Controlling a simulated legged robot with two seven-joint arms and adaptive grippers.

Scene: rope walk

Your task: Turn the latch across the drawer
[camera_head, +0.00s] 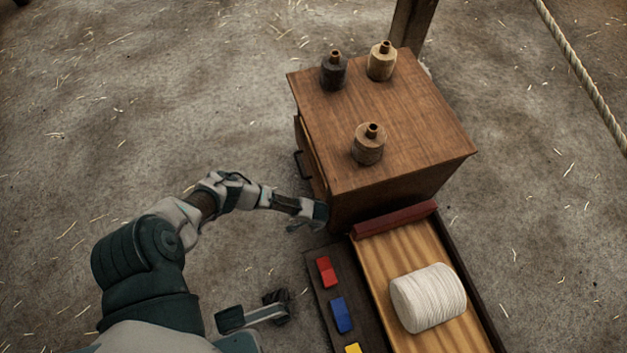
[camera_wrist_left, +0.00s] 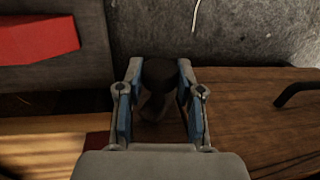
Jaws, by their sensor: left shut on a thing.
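A brown wooden cabinet (camera_head: 395,110) stands on the floor, with its drawer front on the left side as seen from the head. The drawer's black handle (camera_head: 302,165) shows there, and in the left wrist view it is at the right (camera_wrist_left: 297,92) on the brown drawer front (camera_wrist_left: 255,120). My left gripper (camera_head: 318,216) is at the cabinet's near lower-left corner. In the left wrist view its two blue-padded fingers (camera_wrist_left: 158,100) are shut on a dark piece (camera_wrist_left: 160,74), seemingly the latch. The latch's exact angle is hard to tell.
Several small bottles, one of them dark (camera_head: 333,72), stand on the cabinet top. A wooden tray (camera_head: 375,262) with a white spool (camera_head: 428,297) lies close by. A dark strip (camera_head: 318,275) holds red, blue and yellow blocks. The floor at left is clear.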

